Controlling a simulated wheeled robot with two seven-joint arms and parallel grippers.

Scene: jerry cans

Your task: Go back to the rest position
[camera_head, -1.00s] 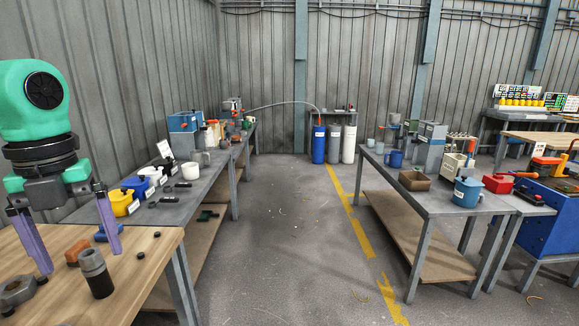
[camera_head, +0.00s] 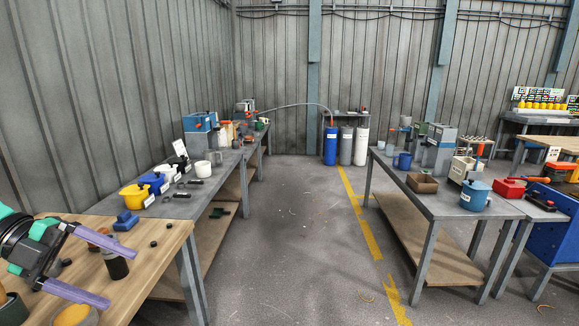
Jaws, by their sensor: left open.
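My left gripper (camera_head: 92,265) is at the lower left of the head view, over the near wooden table (camera_head: 165,250). Its two purple fingers are spread wide apart and point to the right. Nothing is held between them. A dark cylinder with a lighter neck (camera_head: 116,264) stands on the table, seen between the fingers. My right gripper is out of view.
The aisle floor (camera_head: 290,230) is clear. Another grey bench (camera_head: 440,203) stands on the right.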

